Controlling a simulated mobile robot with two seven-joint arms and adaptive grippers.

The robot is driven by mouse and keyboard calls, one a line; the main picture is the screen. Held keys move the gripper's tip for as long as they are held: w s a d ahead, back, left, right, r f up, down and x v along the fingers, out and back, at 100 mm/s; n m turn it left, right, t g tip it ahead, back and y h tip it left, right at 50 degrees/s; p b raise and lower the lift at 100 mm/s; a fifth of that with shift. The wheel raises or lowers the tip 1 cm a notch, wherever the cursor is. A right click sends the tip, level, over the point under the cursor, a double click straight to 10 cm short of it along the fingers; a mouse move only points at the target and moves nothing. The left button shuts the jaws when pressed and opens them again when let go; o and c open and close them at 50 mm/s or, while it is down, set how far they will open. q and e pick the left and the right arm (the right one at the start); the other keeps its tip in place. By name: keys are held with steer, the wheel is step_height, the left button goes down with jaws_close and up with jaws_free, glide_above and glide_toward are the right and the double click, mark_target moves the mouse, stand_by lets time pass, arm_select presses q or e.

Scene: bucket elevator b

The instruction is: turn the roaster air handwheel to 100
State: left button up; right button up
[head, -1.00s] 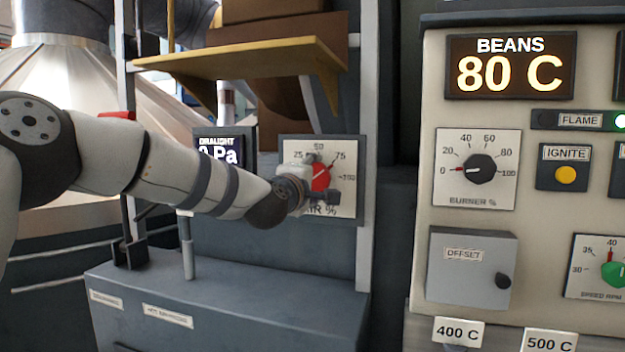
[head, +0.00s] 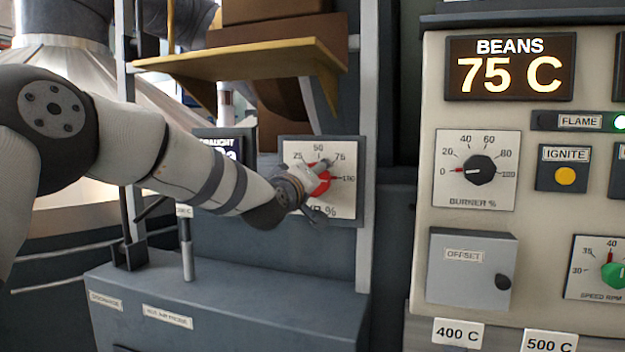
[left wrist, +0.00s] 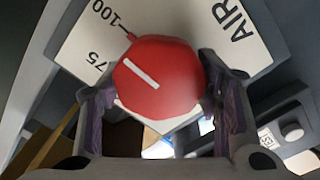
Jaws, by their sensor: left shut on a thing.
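The red roaster air handwheel (head: 322,184) sits on a white dial plate (head: 342,203) marked 25, 50, 75 and 100. My left gripper (head: 313,187) is at the wheel and partly covers it in the head view. In the left wrist view the handwheel (left wrist: 157,82) is between the two fingers of my left gripper (left wrist: 160,100), which is shut on it. A white line on its face points up-left, roughly between the 75 and 100 labels. A small red mark shows beside 100. My right gripper is not in view.
A yellow shelf (head: 245,57) overhangs the dial from above. A draught display (head: 222,142) is partly hidden behind my left arm. The roaster panel (head: 525,205) at right has a burner knob (head: 480,169) and a beans display (head: 510,68) reading 75 C.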

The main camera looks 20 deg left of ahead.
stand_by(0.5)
arm_select(q)
steer(key=o, duration=1.2)
steer(key=s, duration=1.2)
steer(key=shift+a+f, duration=0.1)
steer(key=shift+a, duration=0.1)
